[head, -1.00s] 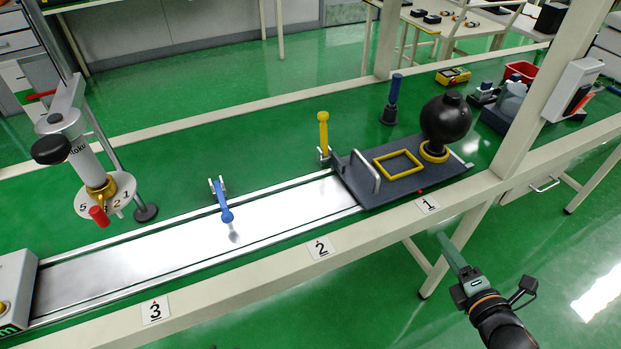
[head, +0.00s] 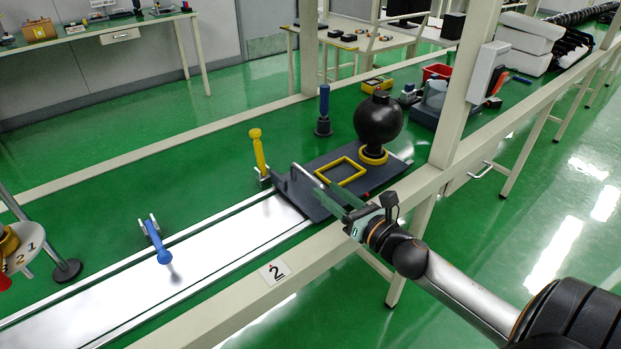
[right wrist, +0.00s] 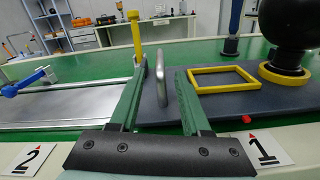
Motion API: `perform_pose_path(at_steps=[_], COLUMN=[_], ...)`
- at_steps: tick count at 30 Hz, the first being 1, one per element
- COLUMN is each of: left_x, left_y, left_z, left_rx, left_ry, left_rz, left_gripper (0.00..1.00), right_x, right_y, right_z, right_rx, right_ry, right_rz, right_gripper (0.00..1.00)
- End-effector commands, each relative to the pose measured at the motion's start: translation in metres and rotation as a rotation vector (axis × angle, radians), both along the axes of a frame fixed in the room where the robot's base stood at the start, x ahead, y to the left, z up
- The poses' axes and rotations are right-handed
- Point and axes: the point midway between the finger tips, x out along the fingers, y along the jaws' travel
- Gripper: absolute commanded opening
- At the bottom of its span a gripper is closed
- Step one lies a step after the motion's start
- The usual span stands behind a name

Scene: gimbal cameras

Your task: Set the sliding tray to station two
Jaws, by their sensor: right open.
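The sliding tray (head: 308,203) is a dark grey plate on the metal rails. It carries a yellow square frame (head: 340,172) and a black ball on a yellow ring (head: 378,121). Its upright grey handle (right wrist: 162,75) stands near its left end. In the right wrist view the tray's red mark (right wrist: 246,119) is by the "1" label (right wrist: 268,147). The "2" label (head: 275,271) is further left on the front beam. My right gripper (right wrist: 160,75) is open, its green fingers either side of the handle, without visible contact. My left gripper is not in view.
A yellow lever (head: 258,150) stands behind the rails by the tray's left end. A blue lever (head: 156,241) lies across the rail further left. The metal track between is bare. A frame post (head: 466,80) rises right of the tray.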

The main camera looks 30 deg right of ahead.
Motion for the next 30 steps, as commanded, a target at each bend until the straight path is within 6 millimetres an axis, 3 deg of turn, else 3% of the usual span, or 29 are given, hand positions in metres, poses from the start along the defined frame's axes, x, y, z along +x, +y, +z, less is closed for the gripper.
perform_pose_path(at_steps=[6,13,27,30], left_x=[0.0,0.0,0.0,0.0], left_y=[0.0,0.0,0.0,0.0], left_z=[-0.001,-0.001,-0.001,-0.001], left_rx=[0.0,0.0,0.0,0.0], left_ry=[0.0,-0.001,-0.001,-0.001], left_rz=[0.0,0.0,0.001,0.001], left_gripper=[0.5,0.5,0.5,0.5], right_x=[0.032,0.057,0.067,0.066], right_y=[0.002,0.004,0.005,0.005], right_z=[0.0,0.0,-0.001,-0.001], right_rx=[0.001,0.001,0.002,0.002], right_ry=[-0.002,0.0,0.002,0.002], right_rz=[0.0,-0.001,-0.001,-0.001], right_gripper=[0.47,0.47,0.47,0.38])
